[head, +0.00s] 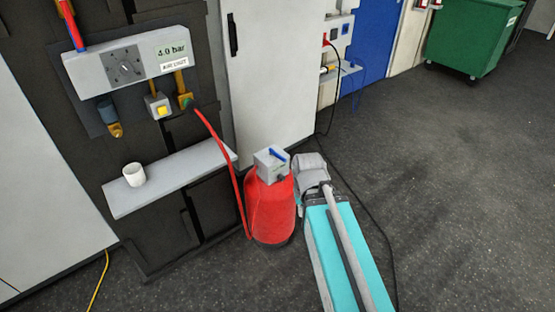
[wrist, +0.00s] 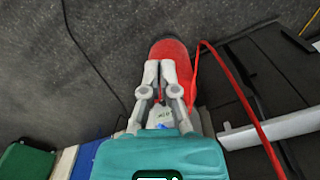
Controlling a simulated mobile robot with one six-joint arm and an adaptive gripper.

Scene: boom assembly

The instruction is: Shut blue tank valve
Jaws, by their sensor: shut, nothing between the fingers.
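The blue valve lever (head: 278,153) sits on top of a grey valve block (head: 271,163). The block is mounted on the neck of a red tank (head: 269,210) standing on the floor. In the wrist view my gripper (wrist: 158,68) is shut and empty, its fingertips together in front of the red tank (wrist: 174,47). Part of the pale block (wrist: 160,114) shows between the finger linkages. The lever is mostly hidden there. In the head view my turquoise arm lies just right of the tank, and I cannot tell whether the fingers touch anything.
A red hose (head: 236,165) runs from the air panel (head: 126,65) down to the tank. A white cup (head: 134,174) stands on a grey shelf (head: 170,180) at left. A dark cable (head: 363,205) lies on the floor. The floor at right is clear up to the green bin (head: 472,35).

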